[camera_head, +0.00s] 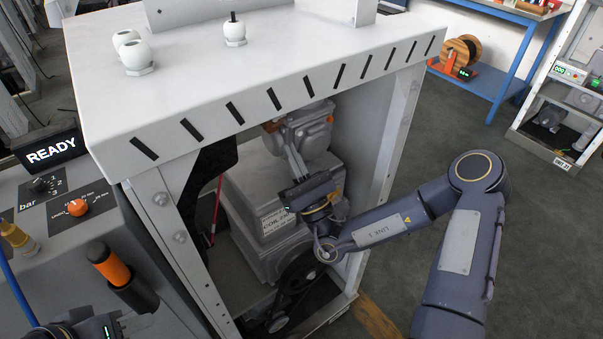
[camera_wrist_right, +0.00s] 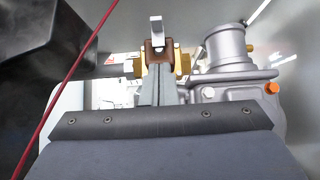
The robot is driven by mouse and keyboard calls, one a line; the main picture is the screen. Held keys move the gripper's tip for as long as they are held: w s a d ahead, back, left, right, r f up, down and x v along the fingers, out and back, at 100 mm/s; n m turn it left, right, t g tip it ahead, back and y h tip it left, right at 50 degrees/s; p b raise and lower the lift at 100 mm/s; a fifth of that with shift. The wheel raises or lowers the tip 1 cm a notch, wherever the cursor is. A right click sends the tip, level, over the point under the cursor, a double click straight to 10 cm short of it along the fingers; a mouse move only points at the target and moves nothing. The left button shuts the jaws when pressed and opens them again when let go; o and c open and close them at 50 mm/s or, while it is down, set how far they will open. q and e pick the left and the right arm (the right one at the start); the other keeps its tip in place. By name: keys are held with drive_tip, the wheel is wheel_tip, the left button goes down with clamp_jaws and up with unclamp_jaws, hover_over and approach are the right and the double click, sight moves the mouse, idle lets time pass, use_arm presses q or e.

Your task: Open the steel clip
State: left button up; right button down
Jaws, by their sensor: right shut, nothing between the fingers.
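In the right wrist view a narrow bright metal piece, likely the steel clip (camera_wrist_right: 156,28), stands upright above a brown block and brass fitting (camera_wrist_right: 183,64). My right gripper (camera_wrist_right: 158,88) is shut and empty, its fingertips just below and in front of the brown block. I cannot tell whether they touch it. In the head view my right gripper (camera_head: 294,158) reaches inside the cabinet, below the grey motor-like housing (camera_head: 305,128). The clip is too small to make out there. Only the dark wrist part of my left gripper (camera_head: 95,327) shows at the bottom left; its fingers are out of frame.
The white cabinet (camera_head: 260,60) has a slotted top edge and side posts around my right arm. A red line (camera_wrist_right: 75,85) crosses the left of the wrist view. A grey cylinder housing (camera_wrist_right: 228,50) stands close on the right. A control panel with a READY display (camera_head: 52,150) is at left.

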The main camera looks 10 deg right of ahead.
drive_tip(key=shift+w+a+r+p, duration=0.1)
drive_tip(key=shift+w+r, duration=0.1)
drive_tip(key=shift+r, duration=0.7)
drive_tip(key=shift+w+a+r+p, duration=0.1)
drive_tip(key=shift+w+r, duration=0.15)
drive_tip(key=shift+r, duration=0.7)
drive_tip(key=shift+w+a+r+p, duration=0.1)
drive_tip(key=shift+w+r, duration=0.1)
drive_tip(key=shift+r, duration=0.7)
drive_tip(key=shift+w+a+r+g+h+p, duration=0.1)
drive_tip(key=shift+w+r+g+h+p, duration=0.25)
drive_tip(key=shift+r+p, duration=2.65)
drive_tip(key=shift+w+a+r+g+h+p, duration=0.15)
drive_tip(key=shift+r+g+p, duration=0.5)
drive_tip(key=shift+p, duration=4.6)
drive_tip(key=shift+w+a+r+g+h+p, duration=0.1)
drive_tip(key=shift+w+r+g+p, duration=0.25)
drive_tip(key=shift+r+p, duration=2.7)
wheel_tip(320, 180, down, 2)
drive_tip(key=shift+f+p, duration=0.2)
drive_tip(key=shift+p, duration=0.85)
